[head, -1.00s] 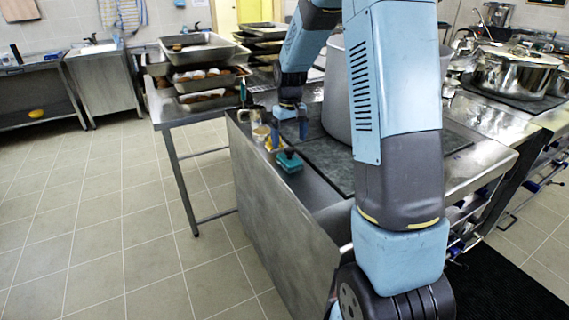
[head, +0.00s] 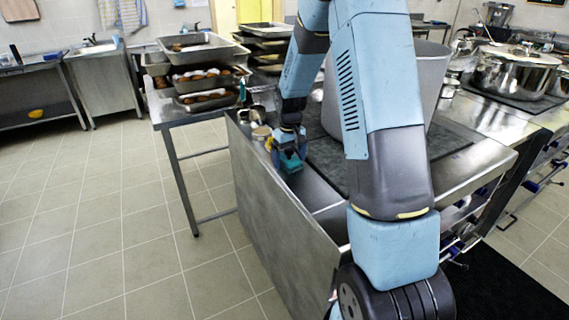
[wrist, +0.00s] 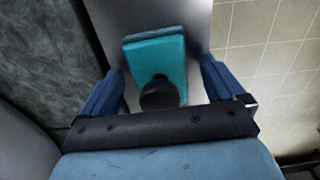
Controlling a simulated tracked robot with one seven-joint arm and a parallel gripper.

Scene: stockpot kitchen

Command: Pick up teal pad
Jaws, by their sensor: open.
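The teal pad (wrist: 158,60) lies on the steel counter, with a dark round knob (wrist: 158,94) on top. In the wrist view it sits between the two blue fingers of my gripper (wrist: 164,84), with a gap showing on each side. My gripper is open, and the pad is not clamped. In the head view my gripper (head: 290,150) is down over the teal pad (head: 290,160) near the counter's left edge, and the fingers partly hide the pad.
Metal cups (head: 258,115) stand behind the pad. Stacked trays (head: 205,75) are on the table behind. The counter drops to the tiled floor (head: 120,220) on the left.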

